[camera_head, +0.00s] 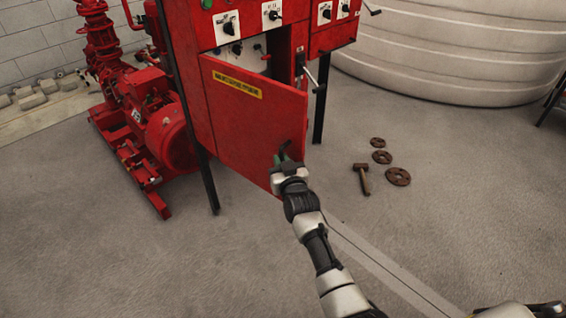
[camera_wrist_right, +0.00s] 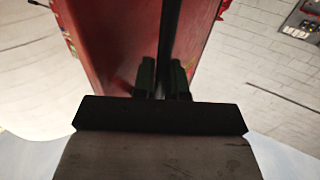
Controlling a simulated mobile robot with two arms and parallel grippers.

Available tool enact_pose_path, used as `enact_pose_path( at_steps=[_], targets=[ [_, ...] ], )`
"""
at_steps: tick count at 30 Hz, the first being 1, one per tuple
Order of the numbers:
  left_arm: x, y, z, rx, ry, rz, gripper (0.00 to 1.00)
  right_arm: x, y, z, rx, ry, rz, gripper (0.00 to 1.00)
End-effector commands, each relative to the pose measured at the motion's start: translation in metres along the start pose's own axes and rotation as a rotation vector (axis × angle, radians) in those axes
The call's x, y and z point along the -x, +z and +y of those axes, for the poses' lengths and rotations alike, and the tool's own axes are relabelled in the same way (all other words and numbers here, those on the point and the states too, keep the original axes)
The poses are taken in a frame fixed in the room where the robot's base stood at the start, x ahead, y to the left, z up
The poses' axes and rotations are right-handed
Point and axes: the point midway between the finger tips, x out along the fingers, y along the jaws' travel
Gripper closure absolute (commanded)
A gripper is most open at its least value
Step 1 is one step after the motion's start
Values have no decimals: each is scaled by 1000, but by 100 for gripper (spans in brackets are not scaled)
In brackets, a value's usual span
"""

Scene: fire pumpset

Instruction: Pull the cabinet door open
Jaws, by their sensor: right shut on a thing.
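The red cabinet door (camera_head: 240,112), with a yellow label strip near its top, stands partly open in the head view. A gap shows behind its top edge into the cabinet (camera_head: 190,75). My right gripper (camera_head: 284,158) is at the lower right part of the door, shut on its dark handle. In the right wrist view the two fingers (camera_wrist_right: 161,78) close around a dark bar in front of the red door panel (camera_wrist_right: 110,40). The handle is mostly hidden by the gripper in the head view. My left gripper is not in view.
A red pump with motor (camera_head: 165,130) stands left of the cabinet. A hammer (camera_head: 362,178) and rusty flanges (camera_head: 398,177) lie on the floor to the right. A large white tank (camera_head: 450,50) stands behind. The floor in front is clear.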

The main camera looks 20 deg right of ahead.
Motion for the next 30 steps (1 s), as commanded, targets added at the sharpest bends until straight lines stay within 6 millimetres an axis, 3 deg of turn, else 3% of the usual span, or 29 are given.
enact_pose_path(
  at_steps=[2, 3, 7, 17, 20, 30],
  targets=[
    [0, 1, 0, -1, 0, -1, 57, -2, -6, -3, 4, -4, 12, 100],
    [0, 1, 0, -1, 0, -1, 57, -2, -6, -3, 3, -4, 13, 81],
    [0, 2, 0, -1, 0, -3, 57, -1, -4, -2, 1, -3, 9, 64],
    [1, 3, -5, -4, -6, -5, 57, 4, -1, -1, -1, -1, 4, 64],
    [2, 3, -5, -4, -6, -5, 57, 16, -1, -1, -1, -1, 4, 64],
    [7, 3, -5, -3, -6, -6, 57, 82, -1, -2, 0, -3, 5, 64]
  ],
)
